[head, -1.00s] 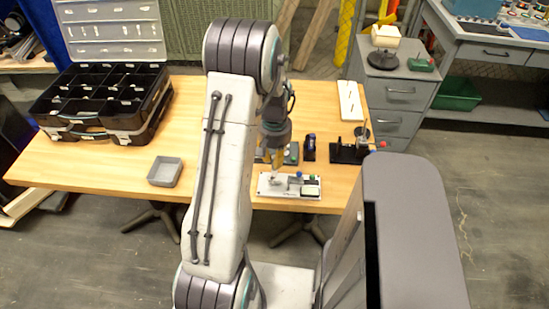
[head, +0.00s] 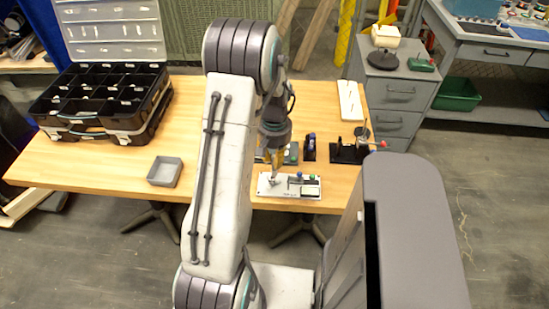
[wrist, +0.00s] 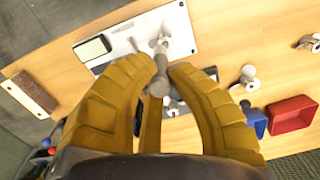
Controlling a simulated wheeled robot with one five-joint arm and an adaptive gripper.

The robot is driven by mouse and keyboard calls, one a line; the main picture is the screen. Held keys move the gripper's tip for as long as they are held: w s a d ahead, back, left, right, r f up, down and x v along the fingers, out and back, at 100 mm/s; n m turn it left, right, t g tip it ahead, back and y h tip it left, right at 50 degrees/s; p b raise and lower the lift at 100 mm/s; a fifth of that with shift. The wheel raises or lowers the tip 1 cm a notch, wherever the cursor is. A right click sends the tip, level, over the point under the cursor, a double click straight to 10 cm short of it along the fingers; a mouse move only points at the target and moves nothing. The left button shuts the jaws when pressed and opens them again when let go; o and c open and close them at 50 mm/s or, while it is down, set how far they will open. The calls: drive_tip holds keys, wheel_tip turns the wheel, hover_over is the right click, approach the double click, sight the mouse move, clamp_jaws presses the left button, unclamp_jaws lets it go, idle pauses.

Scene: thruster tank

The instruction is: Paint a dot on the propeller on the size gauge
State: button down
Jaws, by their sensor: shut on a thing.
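My gripper (wrist: 163,70) has thick yellow fingers. In the wrist view their tips close on a small grey part that looks like the propeller (wrist: 158,86). The fingers hide part of it. It is over the white plate of the size gauge (wrist: 180,28), and I cannot tell whether it touches. In the head view my gripper (head: 274,170) is above the left end of the white gauge plate (head: 268,192). A pale pad in a dark frame (wrist: 92,48) is on the plate. I cannot make out a paint dot.
More small grey parts (wrist: 305,42) lie on the wooden table (head: 110,170). A grey tray (head: 165,171) and a black compartment case (head: 105,92) stand left. A black stand (head: 347,153) is right.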

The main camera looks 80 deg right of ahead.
drive_tip(key=shift+r, duration=0.15)
drive_tip(key=shift+r+p, duration=1.75)
drive_tip(key=shift+r, duration=0.6)
